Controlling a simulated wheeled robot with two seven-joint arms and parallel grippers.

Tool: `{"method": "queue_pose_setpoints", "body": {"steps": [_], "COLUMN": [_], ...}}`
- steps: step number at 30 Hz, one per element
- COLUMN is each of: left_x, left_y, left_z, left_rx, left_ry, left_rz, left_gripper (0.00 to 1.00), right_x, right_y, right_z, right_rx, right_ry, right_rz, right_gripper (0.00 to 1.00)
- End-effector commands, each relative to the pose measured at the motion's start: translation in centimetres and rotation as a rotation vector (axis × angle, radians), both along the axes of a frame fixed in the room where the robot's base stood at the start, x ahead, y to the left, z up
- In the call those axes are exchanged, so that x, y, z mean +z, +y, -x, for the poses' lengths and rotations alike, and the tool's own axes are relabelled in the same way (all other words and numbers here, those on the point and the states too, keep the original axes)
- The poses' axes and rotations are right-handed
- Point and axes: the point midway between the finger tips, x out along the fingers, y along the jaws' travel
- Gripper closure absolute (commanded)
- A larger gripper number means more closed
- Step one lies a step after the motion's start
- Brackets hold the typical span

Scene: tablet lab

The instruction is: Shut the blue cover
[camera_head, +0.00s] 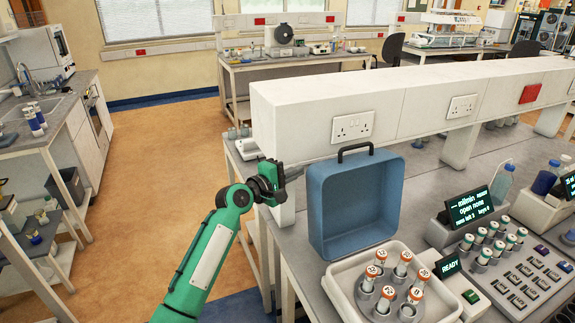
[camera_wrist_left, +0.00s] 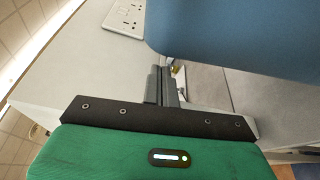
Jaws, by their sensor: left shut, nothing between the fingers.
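The blue cover (camera_head: 353,203) stands open and upright behind the white machine (camera_head: 338,283), its hollow inside facing me and a black handle (camera_head: 355,147) on its top edge. The machine holds several tubes with orange and white caps. My left gripper (camera_head: 297,173) is to the left of the cover, near its upper left edge, shut and empty. In the left wrist view the shut fingers (camera_wrist_left: 165,80) point towards the bench, and the blue cover (camera_wrist_left: 240,35) fills the upper right. I cannot tell whether they touch it. My right gripper is out of view.
A white raised shelf with sockets (camera_head: 400,102) runs behind the cover. A tube rack (camera_head: 490,245), a keypad console (camera_head: 520,285) and a lit display (camera_head: 468,208) stand to the right. Open floor (camera_head: 160,150) lies left of the bench.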

Motion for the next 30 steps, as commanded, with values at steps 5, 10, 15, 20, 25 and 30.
{"method": "queue_pose_setpoints", "body": {"steps": [5, 10, 15, 20, 25, 30], "left_x": [0.2, 0.1, 0.1, 0.3, 0.8, 1.9], "left_y": [-0.4, -0.4, -0.4, -0.5, -0.8, -1.5], "left_z": [0.9, 1.1, 1.1, 1.2, 2.0, 3.7], "left_rx": [0.0, 0.0, 0.0, -0.001, -0.002, -0.002], "left_ry": [0.0, 0.0, 0.0, -0.008, -0.05, -0.142], "left_rz": [0.0, 0.0, 0.0, -0.003, -0.019, -0.056], "left_gripper": [1.0, 1.0, 1.0, 1.0, 1.0, 1.0], "right_x": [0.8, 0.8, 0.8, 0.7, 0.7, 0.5], "right_y": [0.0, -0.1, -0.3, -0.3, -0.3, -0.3], "right_z": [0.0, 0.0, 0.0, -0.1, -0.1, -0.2], "right_rx": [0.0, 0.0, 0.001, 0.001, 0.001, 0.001], "right_ry": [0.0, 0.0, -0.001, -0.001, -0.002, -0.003], "right_rz": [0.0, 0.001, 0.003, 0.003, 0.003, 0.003], "right_gripper": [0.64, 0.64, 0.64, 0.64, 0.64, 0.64]}}
